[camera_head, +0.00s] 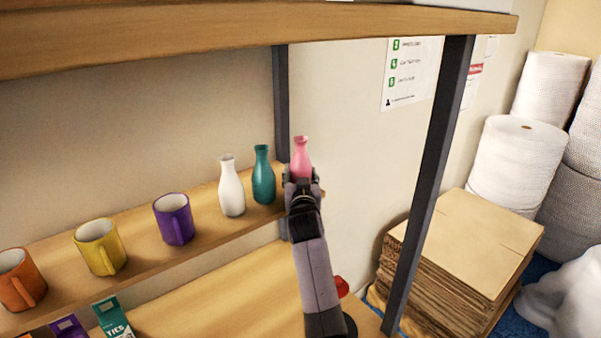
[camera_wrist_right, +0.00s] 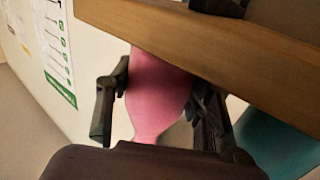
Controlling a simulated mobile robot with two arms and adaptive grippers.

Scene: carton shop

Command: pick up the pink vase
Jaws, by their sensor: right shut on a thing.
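The pink vase (camera_head: 301,152) stands upright at the right end of the narrow wooden shelf in the head view. My right gripper (camera_head: 301,178) is around its lower body, and the gripper hides the vase's base. In the right wrist view the pink vase (camera_wrist_right: 157,92) sits between the two dark fingers of my right gripper (camera_wrist_right: 160,100), which is shut on it. The shelf edge (camera_wrist_right: 215,45) runs close beside the vase there. I cannot tell whether the vase still touches the shelf. My left gripper is not in view.
A teal vase (camera_head: 263,177) stands close left of the pink one, then a white vase (camera_head: 231,190). Purple (camera_head: 174,220), yellow (camera_head: 99,248) and orange (camera_head: 20,280) mugs follow leftward. A dark rack post (camera_head: 430,185) stands to the right. An upper board (camera_head: 250,32) crosses above.

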